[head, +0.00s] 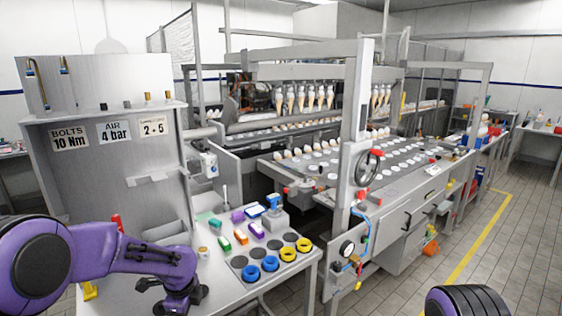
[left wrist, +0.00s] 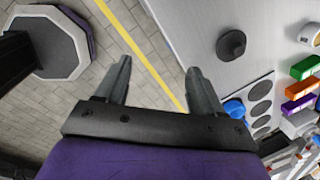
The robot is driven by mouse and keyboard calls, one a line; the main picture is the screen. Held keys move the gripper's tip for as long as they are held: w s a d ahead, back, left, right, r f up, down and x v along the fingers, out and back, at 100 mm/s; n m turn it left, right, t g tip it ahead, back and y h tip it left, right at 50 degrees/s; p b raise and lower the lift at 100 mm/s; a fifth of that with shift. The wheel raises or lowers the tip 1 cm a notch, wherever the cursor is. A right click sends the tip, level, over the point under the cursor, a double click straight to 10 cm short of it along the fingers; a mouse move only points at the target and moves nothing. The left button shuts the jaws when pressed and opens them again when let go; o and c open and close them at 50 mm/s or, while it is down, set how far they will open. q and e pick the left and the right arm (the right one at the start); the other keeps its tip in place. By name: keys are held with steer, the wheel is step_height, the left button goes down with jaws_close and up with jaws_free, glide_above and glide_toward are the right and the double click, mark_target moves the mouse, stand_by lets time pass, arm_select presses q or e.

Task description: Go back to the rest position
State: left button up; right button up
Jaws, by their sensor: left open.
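My left gripper (left wrist: 158,78) is open in the left wrist view, with nothing between its two grey fingers. Tiled floor and a yellow line show beyond and between the fingers. In the head view my purple left arm comes in from the left and ends low over the near left part of the grey worktable (head: 226,294); its fingertips cannot be made out there. Only a purple and black piece of my right arm shows at the bottom right of the head view; the right gripper is out of frame.
A grey panel (head: 110,150) stands behind. The cone machine (head: 395,205) is on the right; floor beyond it is open.

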arm_select(q)
steer(key=s+d+f+n+h+b, duration=0.1)
steer(key=s+f+n, duration=0.3)
steer(key=f, duration=0.3)
steer(key=s+f+n+b, duration=0.2)
steer(key=s+f+n, duration=0.15)
steer(key=f, duration=0.45)
steer(key=s+d+f+n+h+b, duration=0.1)
steer(key=s+f+n, duration=0.2)
steer(key=s+f, duration=0.3)
steer(key=s+a+f+n+y+b, duration=0.2)
steer(key=s+a+f+n, duration=0.1)
steer(key=s+n, duration=0.4)
steer(key=s+a+f+n+t+y+b, duration=0.1)
steer(key=s+n, duration=0.6)
steer(key=s, duration=0.7)
steer(key=a+f+y+b, duration=0.1)
steer(key=a+f+b, duration=0.1)
steer(key=a+f, duration=0.1)
steer(key=shift+a+f, duration=0.3)
steer(key=shift+f, duration=0.6)
steer(key=shift+s+n, duration=0.1)
steer(key=shift+n, duration=0.15)
